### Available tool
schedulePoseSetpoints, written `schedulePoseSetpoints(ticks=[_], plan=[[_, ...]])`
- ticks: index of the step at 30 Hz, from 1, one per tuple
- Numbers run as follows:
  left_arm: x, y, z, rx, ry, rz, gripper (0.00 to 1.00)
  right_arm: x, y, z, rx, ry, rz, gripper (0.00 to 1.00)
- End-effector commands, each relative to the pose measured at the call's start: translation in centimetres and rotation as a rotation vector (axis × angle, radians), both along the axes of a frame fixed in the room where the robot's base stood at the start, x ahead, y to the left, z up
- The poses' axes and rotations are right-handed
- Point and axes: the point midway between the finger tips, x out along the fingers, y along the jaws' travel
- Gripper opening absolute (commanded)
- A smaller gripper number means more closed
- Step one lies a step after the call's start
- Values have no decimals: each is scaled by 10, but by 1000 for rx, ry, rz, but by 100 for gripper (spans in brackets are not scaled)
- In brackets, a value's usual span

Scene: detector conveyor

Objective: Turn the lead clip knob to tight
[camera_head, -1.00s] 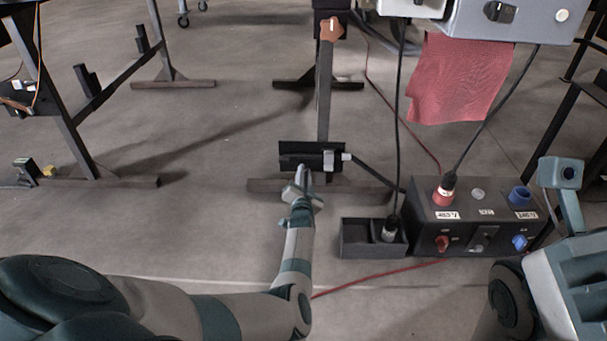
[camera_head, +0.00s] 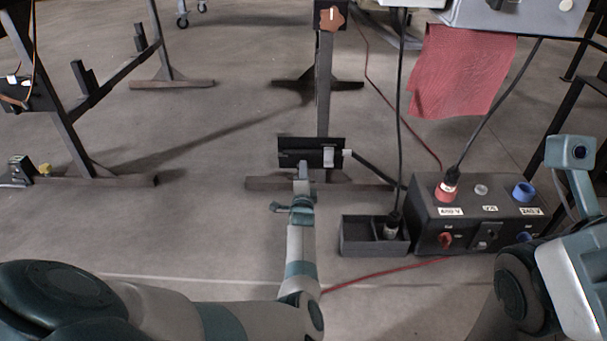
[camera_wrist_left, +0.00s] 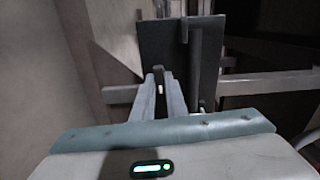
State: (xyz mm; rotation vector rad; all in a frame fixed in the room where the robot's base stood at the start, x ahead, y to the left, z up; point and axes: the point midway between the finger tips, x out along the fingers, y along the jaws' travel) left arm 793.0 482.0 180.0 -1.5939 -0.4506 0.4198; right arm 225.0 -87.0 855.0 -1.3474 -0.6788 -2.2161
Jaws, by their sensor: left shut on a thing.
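The black plate (camera_head: 311,139) is low on the stand's upright, with a silver clip (camera_head: 328,157) and a dark lead (camera_head: 375,171) leaving its right side. My left gripper (camera_head: 304,168) is at the plate's lower front edge, left of the silver clip. In the left wrist view the plate (camera_wrist_left: 163,42) stands just beyond my left gripper (camera_wrist_left: 160,84). Its fingers are close together around a small pale piece, apparently the lead clip knob (camera_wrist_left: 160,89), mostly hidden by the fingers. Its setting cannot be read.
A dark supply box (camera_head: 470,213) with red and blue sockets stands at right, beside an open dark tray (camera_head: 360,250). A brown knob (camera_head: 331,18) tops the upright. A red cloth (camera_head: 460,70) and cables hang at right.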

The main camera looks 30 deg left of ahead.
Motion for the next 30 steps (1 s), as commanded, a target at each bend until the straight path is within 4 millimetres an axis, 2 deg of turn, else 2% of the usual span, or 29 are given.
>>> schedulePoseSetpoints(ticks=[7,20,21,23,30], plan=[[2,-1,1,65,38,-2,0,-2,-1,-2,8,-6,6,44],[2,-1,1,74,44,-3,0,-4,0,-1,4,-13,9,44],[2,-1,1,74,44,-3,20,-4,0,-1,3,-12,9,44],[2,-1,1,74,44,-3,31,-3,0,-1,1,-10,7,44],[1,-1,0,72,45,-2,31,0,1,-4,-5,0,3,44]])
